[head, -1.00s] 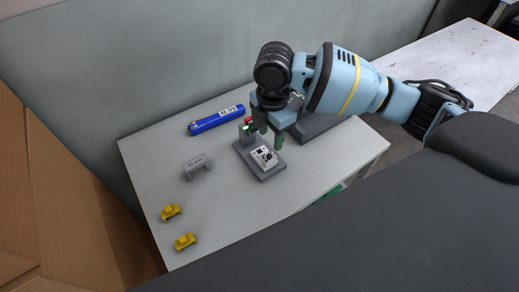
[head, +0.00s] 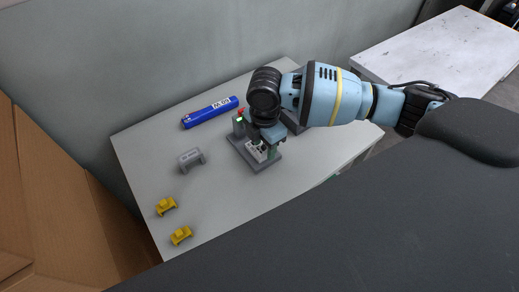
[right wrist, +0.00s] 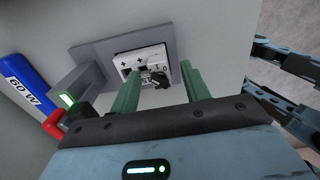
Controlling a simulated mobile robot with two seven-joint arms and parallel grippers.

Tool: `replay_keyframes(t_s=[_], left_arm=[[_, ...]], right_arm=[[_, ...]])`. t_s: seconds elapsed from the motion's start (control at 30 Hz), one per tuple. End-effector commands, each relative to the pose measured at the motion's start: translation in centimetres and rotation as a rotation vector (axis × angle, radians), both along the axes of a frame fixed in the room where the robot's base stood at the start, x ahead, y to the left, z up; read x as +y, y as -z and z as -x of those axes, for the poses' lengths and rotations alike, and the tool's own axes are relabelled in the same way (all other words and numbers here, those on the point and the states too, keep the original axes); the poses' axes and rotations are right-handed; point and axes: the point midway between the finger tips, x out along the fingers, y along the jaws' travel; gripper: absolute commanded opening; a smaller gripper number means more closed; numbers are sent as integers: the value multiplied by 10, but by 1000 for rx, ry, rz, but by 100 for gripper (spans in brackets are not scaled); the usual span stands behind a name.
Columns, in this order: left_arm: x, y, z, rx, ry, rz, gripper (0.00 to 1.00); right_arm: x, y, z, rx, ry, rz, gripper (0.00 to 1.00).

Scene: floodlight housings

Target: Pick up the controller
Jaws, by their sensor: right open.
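The controller (head: 254,154) is a small white box with black markings, lying on a grey fixture (head: 262,165) on the table. In the right wrist view the controller (right wrist: 128,56) shows plus signs and a dark connector part. My right gripper (head: 264,150) is low over the fixture, directly at the controller, and hides part of it in the head view. In the right wrist view its two green fingers (right wrist: 161,70) are open, one toward each side of the controller. I cannot tell whether they touch it. My left gripper is not in view.
A grey bracket (head: 190,159) and two yellow clips (head: 166,206) (head: 181,235) stand to the left. A post with a green light (right wrist: 68,99) rises beside the controller.

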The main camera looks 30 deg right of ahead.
Motion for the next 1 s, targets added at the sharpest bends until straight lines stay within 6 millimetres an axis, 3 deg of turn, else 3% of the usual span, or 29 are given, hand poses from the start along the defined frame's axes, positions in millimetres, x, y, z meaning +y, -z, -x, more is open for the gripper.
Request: replay_keyframes(t_s=[0.23, 0.6, 1.0], left_arm=[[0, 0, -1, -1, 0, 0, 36], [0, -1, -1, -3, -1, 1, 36], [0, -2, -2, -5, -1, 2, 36]], right_arm=[[0, 1, 0, -1, -1, 0, 46], [0, 1, 0, -1, -1, 0, 0], [0, -6, -1, -2, 0, 0, 0]])
